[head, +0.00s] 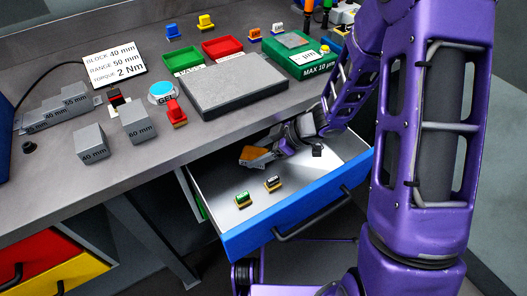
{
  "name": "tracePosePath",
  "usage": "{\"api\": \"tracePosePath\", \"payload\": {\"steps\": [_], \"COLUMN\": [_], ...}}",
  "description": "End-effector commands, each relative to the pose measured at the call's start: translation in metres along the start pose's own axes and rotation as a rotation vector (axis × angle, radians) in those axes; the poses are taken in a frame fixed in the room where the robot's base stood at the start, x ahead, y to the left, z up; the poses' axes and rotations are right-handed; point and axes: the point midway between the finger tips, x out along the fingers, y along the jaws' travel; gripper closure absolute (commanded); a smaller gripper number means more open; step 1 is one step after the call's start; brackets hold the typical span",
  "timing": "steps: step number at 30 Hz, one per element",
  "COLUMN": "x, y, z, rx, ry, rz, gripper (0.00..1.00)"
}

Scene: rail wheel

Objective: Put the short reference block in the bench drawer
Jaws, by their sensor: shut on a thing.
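The bench drawer (225,205), with a white inside and a blue front, is pulled open under the bench. My gripper (277,151) is low over the back of the drawer, shut on a small orange-and-grey block (256,158). I cannot read any marking on this block or tell whether it touches the drawer floor. Two grey blocks stand on the bench at the left: one marked 40 mm (92,145) and a taller one marked 60 mm (139,123). My arm hides part of the drawer's right side.
A green-and-black piece (242,199) and a black-and-yellow piece (273,184) lie in the drawer. On the bench are a grey plate (245,85), a stepped block (58,110), a blue GEL tin (163,93) and a green case (303,57).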

Motion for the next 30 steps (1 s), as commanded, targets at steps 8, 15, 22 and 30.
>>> {"api": "tracePosePath", "payload": {"steps": [8, 15, 22, 30], "x": [0.008, 0.008, 0.011, 0.011], "y": [0.024, 0.024, 0.023, 0.023], "z": [0.020, 0.019, 0.023, 0.023], "rx": [0.001, 0.000, 0.001, 0.001], "ry": [0.003, 0.003, 0.000, 0.000], "rz": [0.001, 0.001, 0.000, 0.000], "gripper": [1.00, 1.00, 0.14, 0.00]}}
